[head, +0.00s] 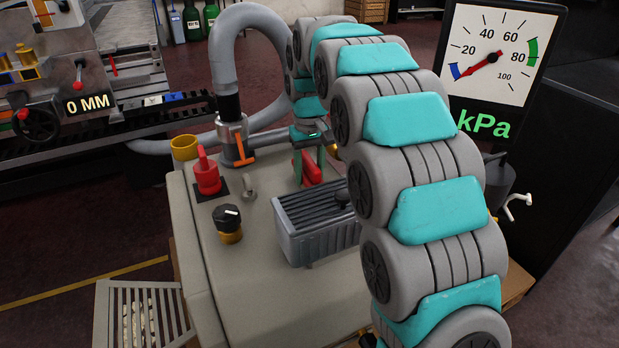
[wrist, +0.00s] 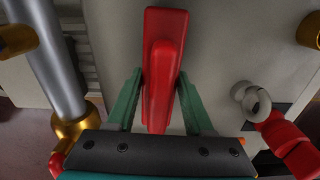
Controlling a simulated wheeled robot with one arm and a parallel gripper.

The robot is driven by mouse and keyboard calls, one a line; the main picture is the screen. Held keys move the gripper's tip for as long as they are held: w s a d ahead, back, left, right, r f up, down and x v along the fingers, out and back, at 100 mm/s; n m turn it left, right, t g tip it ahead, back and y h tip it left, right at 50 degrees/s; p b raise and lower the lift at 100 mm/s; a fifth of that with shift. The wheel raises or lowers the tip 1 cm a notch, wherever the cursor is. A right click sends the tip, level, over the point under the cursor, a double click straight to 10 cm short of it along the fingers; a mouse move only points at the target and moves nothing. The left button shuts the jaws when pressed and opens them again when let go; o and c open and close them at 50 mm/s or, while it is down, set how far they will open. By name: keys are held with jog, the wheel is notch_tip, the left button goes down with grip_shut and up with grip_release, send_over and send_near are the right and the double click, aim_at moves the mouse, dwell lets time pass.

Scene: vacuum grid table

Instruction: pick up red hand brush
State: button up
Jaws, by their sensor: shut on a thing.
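On the beige table (head: 290,300), a grey ribbed box (head: 318,240) stands in front of the gripper. A red lever valve (head: 207,175), a black knob (head: 227,219) and a grey hose fitting (head: 233,140) stand to the left. A gauge (head: 495,60) is behind right.

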grip_shut()
jog(key=shift+r, duration=0.1)
notch_tip(320, 180, up, 12)
jog(key=shift+r+p, duration=0.2)
jog(key=shift+p, duration=0.25)
jog(key=s+a, duration=0.3)
jog(key=a, duration=0.5)
jog(key=s+a, duration=0.4)
jog(key=a, duration=0.4)
jog(key=shift+a+f, duration=0.3)
jog(key=shift+b, duration=0.3)
